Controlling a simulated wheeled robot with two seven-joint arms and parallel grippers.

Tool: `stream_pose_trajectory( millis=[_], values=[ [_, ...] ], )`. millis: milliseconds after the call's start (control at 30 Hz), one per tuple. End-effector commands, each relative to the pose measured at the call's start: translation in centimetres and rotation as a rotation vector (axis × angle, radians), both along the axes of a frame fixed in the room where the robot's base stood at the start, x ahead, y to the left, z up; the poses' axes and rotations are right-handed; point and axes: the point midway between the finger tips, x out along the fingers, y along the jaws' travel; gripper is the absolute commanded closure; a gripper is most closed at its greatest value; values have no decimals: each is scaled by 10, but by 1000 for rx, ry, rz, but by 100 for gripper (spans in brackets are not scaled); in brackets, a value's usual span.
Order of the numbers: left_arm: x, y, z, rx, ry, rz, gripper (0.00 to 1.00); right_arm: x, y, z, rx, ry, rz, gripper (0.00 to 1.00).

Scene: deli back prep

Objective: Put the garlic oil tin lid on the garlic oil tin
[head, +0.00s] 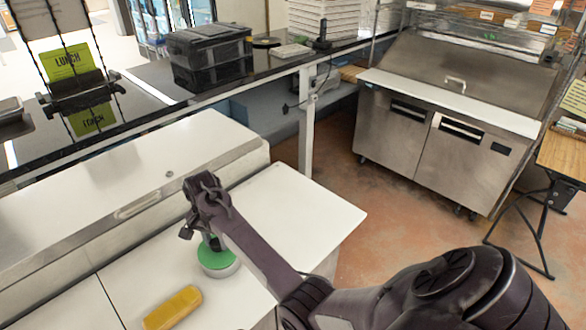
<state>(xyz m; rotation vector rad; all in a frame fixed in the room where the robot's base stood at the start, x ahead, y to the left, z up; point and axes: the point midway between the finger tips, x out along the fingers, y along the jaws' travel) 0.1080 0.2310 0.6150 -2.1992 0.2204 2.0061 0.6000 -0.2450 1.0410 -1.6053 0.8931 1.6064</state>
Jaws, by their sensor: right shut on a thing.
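A round green lid (216,257) shows on the white counter, directly under my right gripper (207,240). A pale grey round side (221,273), which looks like the garlic oil tin, shows just below the green. I cannot tell whether the lid rests fully on the tin or is a little above it. My right gripper points down and is shut at the middle of the lid, seemingly on its raised part. The fingers and wrist hide the exact grip. My left gripper is not in view.
A yellow rounded block (172,308) lies on the white counter (300,213), left and nearer than the tin. A long steel-edged raised unit (139,207) stands behind it. The counter to the right of the tin is clear. A black bin (210,56) stands on the far dark counter.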

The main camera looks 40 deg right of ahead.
Motion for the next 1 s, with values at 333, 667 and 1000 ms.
stream_pose_trajectory(
  millis=[333, 667, 1000],
  values=[
    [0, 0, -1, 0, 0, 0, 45, 0, 0, -2, 0, 0, 1, 100],
    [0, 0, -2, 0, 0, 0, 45, 0, 0, -9, 1, 1, 2, 100],
    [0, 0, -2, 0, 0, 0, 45, 0, 0, -10, 0, 0, 2, 62]
  ],
)
